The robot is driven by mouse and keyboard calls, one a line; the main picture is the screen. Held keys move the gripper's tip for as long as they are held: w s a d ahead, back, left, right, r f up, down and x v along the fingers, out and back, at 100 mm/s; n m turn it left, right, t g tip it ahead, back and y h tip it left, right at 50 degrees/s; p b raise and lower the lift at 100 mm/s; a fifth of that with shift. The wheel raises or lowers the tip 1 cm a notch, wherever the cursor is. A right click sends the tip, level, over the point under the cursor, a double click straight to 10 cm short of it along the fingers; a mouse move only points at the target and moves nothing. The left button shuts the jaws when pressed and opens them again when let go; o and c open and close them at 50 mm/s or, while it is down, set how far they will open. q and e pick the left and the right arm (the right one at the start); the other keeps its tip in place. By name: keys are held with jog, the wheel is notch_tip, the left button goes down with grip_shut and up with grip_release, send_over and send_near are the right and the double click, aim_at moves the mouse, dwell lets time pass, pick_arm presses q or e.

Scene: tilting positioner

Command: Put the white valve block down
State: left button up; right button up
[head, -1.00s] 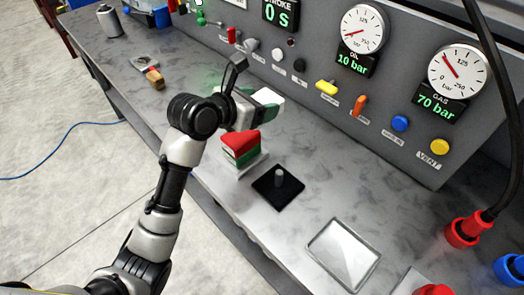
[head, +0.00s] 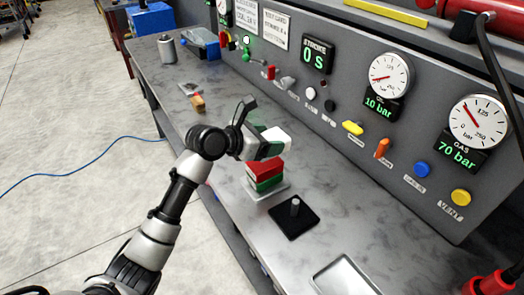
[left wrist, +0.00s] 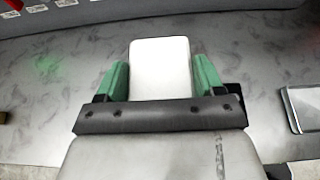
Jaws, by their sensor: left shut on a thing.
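My left gripper (head: 263,145) is shut on the white valve block (head: 277,136). In the left wrist view the block (left wrist: 160,68) sits between the two green fingers of the gripper (left wrist: 160,82), its far end sticking out past them. In the head view the gripper and block are near the red-and-green block (head: 265,174), on its far side in the picture. Part of the white block is hidden by the fingers. I cannot tell how high it is held above the bench. My right gripper is not in view.
The red-and-green block stands on a pale plate (head: 275,193). Nearby are a black base with an upright peg (head: 294,212) and a metal tray (head: 345,280). The grey control panel (head: 335,135) rises behind. The grey bench (head: 220,115) has free room toward the left.

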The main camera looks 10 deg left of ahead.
pick_arm(q)
jog(key=shift+w+a+f, duration=0.55)
jog(key=shift+w+a, duration=0.05)
jog(key=shift+a, duration=0.15)
jog(key=shift+f, duration=1.9)
jog(key=o, duration=1.4)
jog(key=shift+s+f, duration=0.1)
jog(key=shift+f, duration=0.1)
jog(key=v, duration=1.2)
